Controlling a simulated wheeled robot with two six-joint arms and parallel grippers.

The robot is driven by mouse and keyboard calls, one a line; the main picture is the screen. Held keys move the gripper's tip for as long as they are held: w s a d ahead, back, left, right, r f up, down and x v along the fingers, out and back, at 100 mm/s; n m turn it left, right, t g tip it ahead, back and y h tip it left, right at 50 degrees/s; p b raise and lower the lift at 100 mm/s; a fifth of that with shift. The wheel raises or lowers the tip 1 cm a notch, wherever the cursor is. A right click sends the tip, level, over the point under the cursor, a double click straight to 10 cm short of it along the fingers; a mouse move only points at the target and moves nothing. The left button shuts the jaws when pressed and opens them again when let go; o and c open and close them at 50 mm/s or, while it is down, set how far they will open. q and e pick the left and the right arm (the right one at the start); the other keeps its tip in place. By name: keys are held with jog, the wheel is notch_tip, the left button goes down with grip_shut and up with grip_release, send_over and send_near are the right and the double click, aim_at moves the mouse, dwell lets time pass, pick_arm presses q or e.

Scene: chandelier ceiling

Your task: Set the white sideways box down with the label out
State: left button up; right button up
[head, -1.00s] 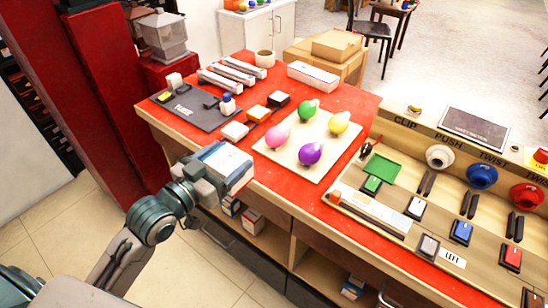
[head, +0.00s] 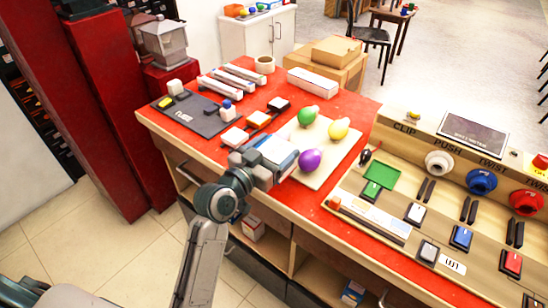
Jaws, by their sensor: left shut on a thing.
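A white box with blue sides (head: 276,150) is held in my left gripper (head: 262,165), just above the front part of the red table top. The gripper is shut on it, and its fingers cover part of the box. The box looks tilted in this view. I cannot make out which face carries the label. The box and gripper hide the left part of the board with the balloon-like shapes. My right gripper is not in view.
A pale board (head: 343,156) with green, yellow and purple shapes lies right behind the held box. A dark mat (head: 195,117) lies to the left. A button console (head: 440,200) stands at right. Shelves below the table hold a white-and-red box (head: 253,223) and a blue-and-white box (head: 352,292).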

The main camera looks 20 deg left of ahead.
pick_arm(q)
jog(key=shift+f, duration=1.55)
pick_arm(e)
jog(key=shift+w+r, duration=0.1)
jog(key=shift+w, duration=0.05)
pick_arm(q)
jog(key=shift+f, duration=0.1)
jog(key=o, duration=0.9)
jog(key=shift+o, duration=0.7)
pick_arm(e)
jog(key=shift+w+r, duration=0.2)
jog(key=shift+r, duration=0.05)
pick_arm(q)
jog(key=shift+s, duration=0.1)
jog(key=shift+s+a, duration=0.3)
jog(key=shift+s, duration=0.2)
jog(key=b+v, duration=0.1)
jog(key=v, duration=1)
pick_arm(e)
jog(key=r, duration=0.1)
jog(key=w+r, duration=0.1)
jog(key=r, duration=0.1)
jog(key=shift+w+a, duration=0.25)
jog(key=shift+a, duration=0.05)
